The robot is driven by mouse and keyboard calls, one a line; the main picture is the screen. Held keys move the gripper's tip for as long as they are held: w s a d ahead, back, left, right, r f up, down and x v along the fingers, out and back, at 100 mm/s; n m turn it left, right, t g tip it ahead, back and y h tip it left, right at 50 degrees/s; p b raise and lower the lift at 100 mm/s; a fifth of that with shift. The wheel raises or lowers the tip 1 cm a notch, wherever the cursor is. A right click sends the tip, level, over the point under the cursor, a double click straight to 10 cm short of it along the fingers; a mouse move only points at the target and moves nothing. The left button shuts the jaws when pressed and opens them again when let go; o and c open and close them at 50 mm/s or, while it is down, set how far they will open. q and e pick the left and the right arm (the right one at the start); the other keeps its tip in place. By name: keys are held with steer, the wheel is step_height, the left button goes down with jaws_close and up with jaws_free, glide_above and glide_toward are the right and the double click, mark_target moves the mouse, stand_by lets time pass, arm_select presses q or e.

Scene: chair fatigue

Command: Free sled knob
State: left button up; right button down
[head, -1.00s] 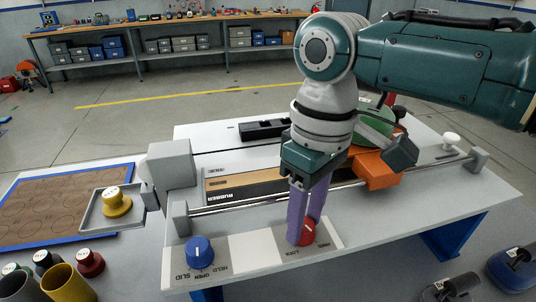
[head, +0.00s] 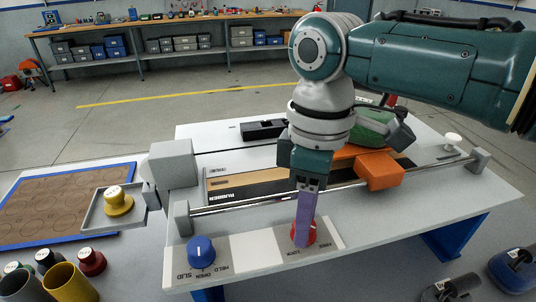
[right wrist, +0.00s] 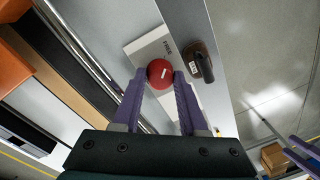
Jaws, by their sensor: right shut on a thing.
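The red sled knob (head: 311,236) sits on a pale label plate at the table's front edge, with FREE and LOCK lettering beside it. My right gripper (head: 302,242) points down and is shut on this knob. In the right wrist view, the purple fingers stand on either side of the red knob (right wrist: 160,71), and a white mark shows on its top. In the head view one finger hides the other and part of the knob. An orange block (head: 380,170) sits on the metal rail behind.
A blue knob (head: 200,250) stands to the left on the same front strip. A grey block (head: 172,163) and a tray with a yellow knobbed piece (head: 118,201) are farther left. Several cylinders stand at the bottom left. A dark handled object (right wrist: 200,62) shows beyond the table edge.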

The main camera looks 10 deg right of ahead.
steer(key=shift+c, duration=2.2)
jaws_free()
step_height(320, 180, up, 10)
steer(key=shift+w+d+b, duration=0.2)
steer(key=shift+w+b, duration=0.15)
steer(key=shift+b, duration=0.05)
steer(key=shift+s, duration=0.15)
